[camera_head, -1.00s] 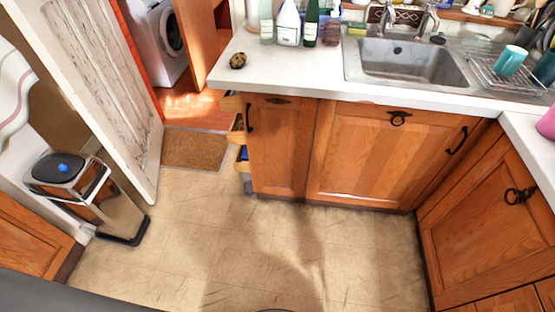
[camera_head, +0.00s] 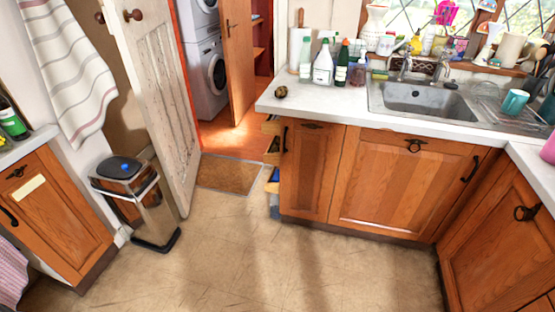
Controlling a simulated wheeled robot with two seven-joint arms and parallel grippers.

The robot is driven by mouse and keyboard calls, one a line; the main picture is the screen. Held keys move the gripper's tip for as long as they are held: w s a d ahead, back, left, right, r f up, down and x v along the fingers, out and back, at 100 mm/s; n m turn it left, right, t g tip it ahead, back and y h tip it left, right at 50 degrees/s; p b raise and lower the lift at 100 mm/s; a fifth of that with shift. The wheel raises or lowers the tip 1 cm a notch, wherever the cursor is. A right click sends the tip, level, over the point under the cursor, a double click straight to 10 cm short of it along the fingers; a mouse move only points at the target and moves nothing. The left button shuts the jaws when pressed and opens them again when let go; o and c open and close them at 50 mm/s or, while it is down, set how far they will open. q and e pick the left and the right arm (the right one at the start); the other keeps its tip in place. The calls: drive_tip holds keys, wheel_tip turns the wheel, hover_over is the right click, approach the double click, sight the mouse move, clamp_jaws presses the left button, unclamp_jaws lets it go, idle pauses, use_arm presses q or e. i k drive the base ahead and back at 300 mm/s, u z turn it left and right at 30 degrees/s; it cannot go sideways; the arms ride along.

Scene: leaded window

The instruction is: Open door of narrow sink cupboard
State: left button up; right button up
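The narrow sink cupboard door (camera_head: 307,173) is a shut wooden panel at the left end of the sink counter. It has a dark vertical handle (camera_head: 285,139) near its upper left edge and a small dark pull at its top. A wider wooden door (camera_head: 400,188) stands shut to its right, under the sink, with a dark vertical handle (camera_head: 470,169) at its right edge. Neither of my grippers shows in the head view, so nothing is seen touching the cupboard.
The tiled floor (camera_head: 260,255) before the cupboards is clear. A chrome bin (camera_head: 140,205) stands at left near an open white room door (camera_head: 155,110). The white counter (camera_head: 320,107) overhangs the cupboard. Another cupboard (camera_head: 500,235) stands at right.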

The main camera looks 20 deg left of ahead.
sight(310, 149)
drive_tip(key=k, duration=0.55)
drive_tip(key=z, duration=0.9)
drive_tip(key=i, duration=1.45)
drive_tip(key=u, duration=0.45)
